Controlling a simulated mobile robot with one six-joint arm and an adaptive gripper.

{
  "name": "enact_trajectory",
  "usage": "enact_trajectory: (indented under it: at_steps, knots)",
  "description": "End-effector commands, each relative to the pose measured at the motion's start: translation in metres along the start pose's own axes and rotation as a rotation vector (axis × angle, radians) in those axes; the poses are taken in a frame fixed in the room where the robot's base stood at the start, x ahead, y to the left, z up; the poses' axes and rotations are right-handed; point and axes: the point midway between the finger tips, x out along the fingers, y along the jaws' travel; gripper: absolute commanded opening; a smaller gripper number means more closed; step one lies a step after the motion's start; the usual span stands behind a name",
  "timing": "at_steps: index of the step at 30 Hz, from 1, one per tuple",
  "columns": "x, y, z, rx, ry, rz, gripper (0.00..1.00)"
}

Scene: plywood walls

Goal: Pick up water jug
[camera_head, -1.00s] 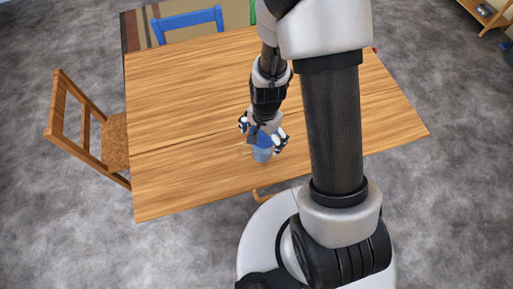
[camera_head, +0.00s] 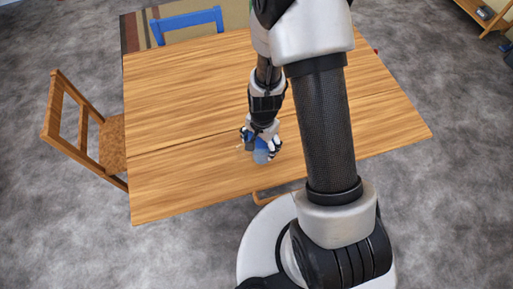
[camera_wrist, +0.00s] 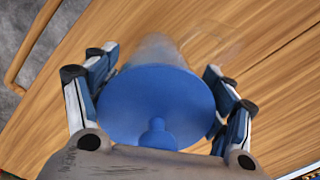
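The water jug has a round blue lid with a knob and a clear, see-through body. It stands on the wooden table (camera_head: 185,130) near the front edge, and only a small part of the jug (camera_head: 262,155) shows under my gripper in the head view. In the wrist view the jug's blue lid (camera_wrist: 155,95) fills the middle, with its clear body beyond. My gripper (camera_head: 261,148) is over the jug, and its fingers (camera_wrist: 160,62) stand on either side of it. Small gaps show between the fingertips and the clear body. The lid hides part of the fingers.
A wooden chair (camera_head: 85,140) stands at the table's left side and a blue chair (camera_head: 187,22) at the far side. A shelf (camera_head: 488,15) stands far off at the upper right. The visible tabletop around the jug is clear.

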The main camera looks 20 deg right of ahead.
Motion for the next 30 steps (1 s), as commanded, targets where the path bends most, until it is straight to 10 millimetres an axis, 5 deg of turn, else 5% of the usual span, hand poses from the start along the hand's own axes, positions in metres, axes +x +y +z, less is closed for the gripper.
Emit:
enact_trajectory:
  at_steps: [18, 30]
  knots:
    - [0.0002, 0.0001, 0.0001, 0.000, 0.000, 0.000, 0.31]
    - [-0.0023, -0.0006, -0.0003, 0.000, 0.001, -0.001, 0.29]
